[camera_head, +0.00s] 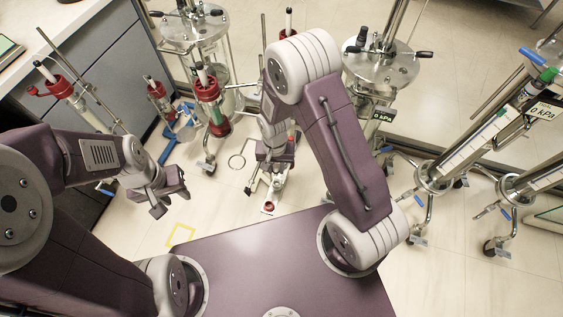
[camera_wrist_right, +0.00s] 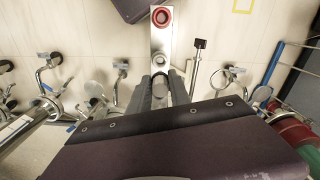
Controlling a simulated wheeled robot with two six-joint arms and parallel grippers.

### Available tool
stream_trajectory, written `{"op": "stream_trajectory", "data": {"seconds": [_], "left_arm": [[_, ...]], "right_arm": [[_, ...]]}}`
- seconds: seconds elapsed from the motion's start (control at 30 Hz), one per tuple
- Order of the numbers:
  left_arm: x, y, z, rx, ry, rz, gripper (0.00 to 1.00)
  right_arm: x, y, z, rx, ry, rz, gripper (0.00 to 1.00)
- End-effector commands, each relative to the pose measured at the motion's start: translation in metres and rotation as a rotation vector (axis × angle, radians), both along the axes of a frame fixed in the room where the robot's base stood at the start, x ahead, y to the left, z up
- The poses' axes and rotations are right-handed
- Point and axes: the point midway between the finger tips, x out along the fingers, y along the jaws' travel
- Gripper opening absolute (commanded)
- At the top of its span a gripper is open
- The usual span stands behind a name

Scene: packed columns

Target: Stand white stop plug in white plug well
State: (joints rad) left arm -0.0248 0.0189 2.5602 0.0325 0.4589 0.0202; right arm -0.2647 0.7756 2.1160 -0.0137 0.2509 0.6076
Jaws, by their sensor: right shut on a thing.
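My right gripper (camera_head: 268,185) is low over a narrow metal plate (camera_head: 276,192) on the floor. In the right wrist view its two grey fingers (camera_wrist_right: 162,92) are shut on a small pale round piece (camera_wrist_right: 160,88), which looks like the white stop plug. The fingers hide much of it. The metal plate (camera_wrist_right: 161,45) runs away beyond the fingers and carries a red ring with a pale centre (camera_wrist_right: 161,17). I cannot make out the white plug well for certain; the fingers cover the near part of the plate. My left gripper (camera_head: 172,203) is empty and open, away to the left.
Glass columns with red collars (camera_head: 207,90) stand at the back left. A steel-topped vessel (camera_head: 380,68) and slanted columns (camera_head: 465,148) on wheeled legs stand to the right. A thin metal rod (camera_wrist_right: 197,65) lies beside the plate. Floor near the yellow square (camera_head: 181,234) is clear.

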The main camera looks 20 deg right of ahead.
Motion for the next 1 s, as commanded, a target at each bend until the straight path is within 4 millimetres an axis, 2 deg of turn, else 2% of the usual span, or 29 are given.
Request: {"op": "stream_trajectory", "data": {"seconds": [0.2, 0.7, 1.0], "left_arm": [[0.000, 0.000, 0.005, 0.000, 0.000, 0.000, 0.36], [0.000, 0.000, -0.037, 0.000, 0.000, 0.000, 0.36], [0.000, 0.000, -0.039, 0.000, 0.000, 0.000, 0.36]], "right_arm": [[0.000, 0.000, 0.002, 0.000, 0.001, -0.002, 0.00], [0.000, -0.001, -0.053, 0.001, 0.000, -0.002, 0.00], [0.000, -0.001, -0.058, 0.001, 0.000, -0.002, 0.00]]}}
